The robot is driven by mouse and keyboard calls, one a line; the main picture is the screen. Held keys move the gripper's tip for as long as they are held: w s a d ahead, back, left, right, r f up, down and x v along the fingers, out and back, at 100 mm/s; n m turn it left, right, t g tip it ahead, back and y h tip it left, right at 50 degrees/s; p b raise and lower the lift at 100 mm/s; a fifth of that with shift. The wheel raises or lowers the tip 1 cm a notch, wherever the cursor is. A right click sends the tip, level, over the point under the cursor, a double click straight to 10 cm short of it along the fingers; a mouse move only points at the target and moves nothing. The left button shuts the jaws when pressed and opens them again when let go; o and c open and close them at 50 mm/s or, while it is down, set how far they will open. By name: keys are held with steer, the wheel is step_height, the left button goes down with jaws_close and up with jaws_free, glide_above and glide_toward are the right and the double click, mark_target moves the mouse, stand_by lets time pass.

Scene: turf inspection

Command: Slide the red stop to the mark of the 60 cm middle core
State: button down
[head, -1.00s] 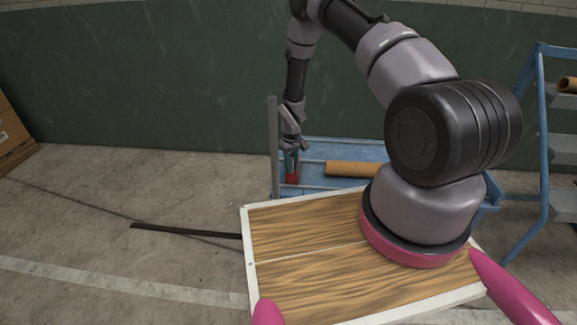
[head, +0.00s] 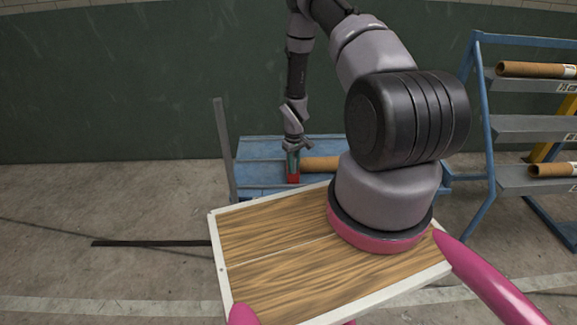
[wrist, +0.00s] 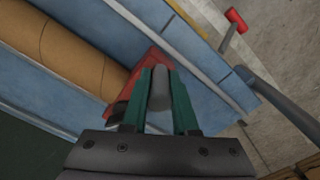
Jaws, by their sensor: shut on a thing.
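The red stop (head: 293,178) is on the blue bench (head: 255,150), just left of the brown core lying there (head: 321,163). My gripper (head: 293,160) is shut on the stop from above. In the wrist view the green fingers (wrist: 158,100) close on a grey upright part over the red stop (wrist: 139,75), partly hiding it. The core (wrist: 62,48) lies close beside the stop. Thin dark lines (wrist: 225,76) cross the blue surface; I cannot tell which is the 60 cm mark.
A blue-framed rack (head: 480,110) at the right holds brown cores on grey shelves, including a top core (head: 535,69) and a lower core (head: 552,171). Its labels are too small to read. A grey post (head: 225,150) stands at the bench's left end. Open floor lies left.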

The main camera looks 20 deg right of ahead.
steer(key=c, duration=0.7)
jaws_free()
steer(key=shift+r, duration=0.1)
step_height(320, 180, up, 11)
steer(key=shift+f, duration=0.2)
